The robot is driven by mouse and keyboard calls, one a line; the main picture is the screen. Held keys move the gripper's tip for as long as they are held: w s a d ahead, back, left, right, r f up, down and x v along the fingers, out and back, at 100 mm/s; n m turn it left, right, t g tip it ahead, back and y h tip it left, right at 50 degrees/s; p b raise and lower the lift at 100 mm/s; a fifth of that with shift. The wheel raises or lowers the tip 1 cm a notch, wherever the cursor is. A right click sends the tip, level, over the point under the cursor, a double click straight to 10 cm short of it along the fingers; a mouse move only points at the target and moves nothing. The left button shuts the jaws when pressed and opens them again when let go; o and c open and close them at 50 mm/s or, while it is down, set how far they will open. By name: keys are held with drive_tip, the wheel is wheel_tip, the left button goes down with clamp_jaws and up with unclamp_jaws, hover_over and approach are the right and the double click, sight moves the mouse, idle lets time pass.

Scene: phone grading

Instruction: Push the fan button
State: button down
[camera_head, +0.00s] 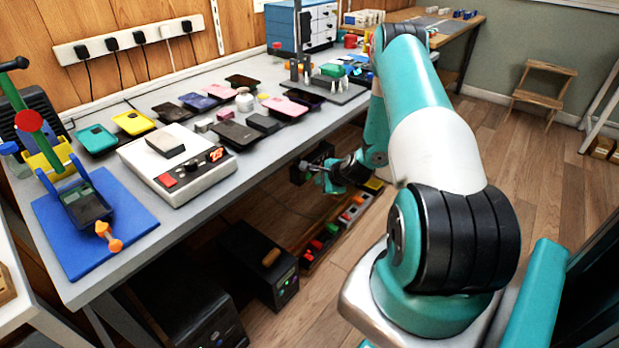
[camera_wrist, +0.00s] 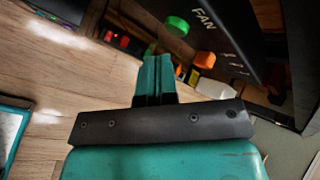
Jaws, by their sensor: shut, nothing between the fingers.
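A dark panel (camera_wrist: 240,40) lettered FAN hangs at the upper right of the wrist view. A bright green round button (camera_wrist: 178,25) shows beside the lettering. My gripper (camera_wrist: 156,58) has its teal fingers together and empty. In the picture its tips lie just below and left of the green button; a gap of background shows between them, and I cannot tell the depth. In the head view, my gripper (camera_head: 314,170) is beside the table's front edge, by the dark panel (camera_head: 321,150) under the tabletop. The button's face is not clear there.
The grey table (camera_head: 262,137) carries several phones and a scale (camera_head: 180,175). Bins (camera_head: 322,243) with coloured items stand on the floor below, beside a black box (camera_head: 258,262). An orange piece (camera_wrist: 205,60) shows near the panel. Open wooden floor (camera_head: 520,200) lies to the right.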

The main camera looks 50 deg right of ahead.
drive_tip(key=shift+w, duration=0.15)
drive_tip(key=shift+w, duration=0.3)
drive_tip(key=shift+w, duration=0.4)
idle(0.6)
drive_tip(key=shift+s, duration=0.9)
drive_tip(key=s, duration=0.6)
drive_tip(key=shift+d, duration=0.2)
